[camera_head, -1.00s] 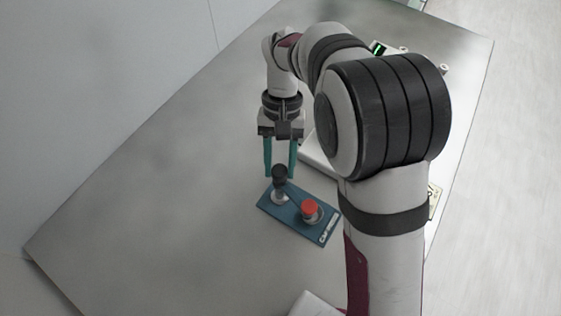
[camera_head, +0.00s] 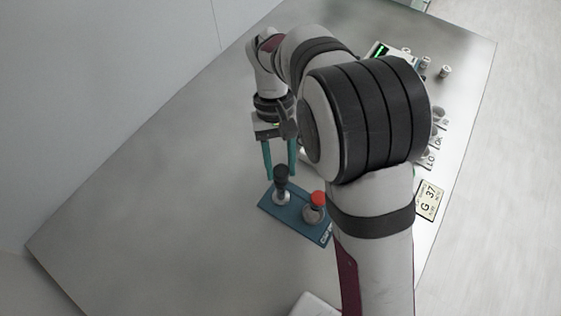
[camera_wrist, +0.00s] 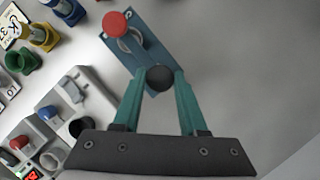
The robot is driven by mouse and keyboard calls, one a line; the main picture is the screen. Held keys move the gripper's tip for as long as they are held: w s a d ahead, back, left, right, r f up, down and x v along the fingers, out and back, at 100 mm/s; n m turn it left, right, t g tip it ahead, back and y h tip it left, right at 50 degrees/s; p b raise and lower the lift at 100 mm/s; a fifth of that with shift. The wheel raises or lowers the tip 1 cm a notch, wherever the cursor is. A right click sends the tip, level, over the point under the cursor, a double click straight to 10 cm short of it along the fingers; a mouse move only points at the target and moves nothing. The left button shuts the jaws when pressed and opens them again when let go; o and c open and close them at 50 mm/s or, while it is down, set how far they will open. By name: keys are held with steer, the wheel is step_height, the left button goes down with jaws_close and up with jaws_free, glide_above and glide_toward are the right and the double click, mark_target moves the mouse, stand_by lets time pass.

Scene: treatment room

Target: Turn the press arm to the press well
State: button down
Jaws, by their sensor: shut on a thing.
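A blue base plate (camera_head: 288,213) lies on the grey table and carries two upright parts. One is a black knob (camera_head: 281,172) above a pale round foot. The other is a red cap (camera_head: 318,198) above a pale ring. My gripper (camera_head: 280,172) points down with its teal fingers on either side of the black knob, shut on it. In the wrist view the knob (camera_wrist: 160,78) sits between the fingertips, and the red cap (camera_wrist: 116,24) is at the plate's far end. The press arm and well are hard to make out.
In the wrist view, a grey holder (camera_wrist: 62,115) with several small parts stands left of the plate, with yellow and green cups beyond. A printed card (camera_head: 429,201) lies near the table's right edge. The table left of the plate is clear.

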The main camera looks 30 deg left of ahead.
steer(key=shift+c, duration=2.2)
jaws_free()
steer(key=shift+r, duration=0.1)
steer(key=v, duration=1.5)
steer(key=shift+r, duration=0.3)
steer(key=shift+w+a, duration=0.1)
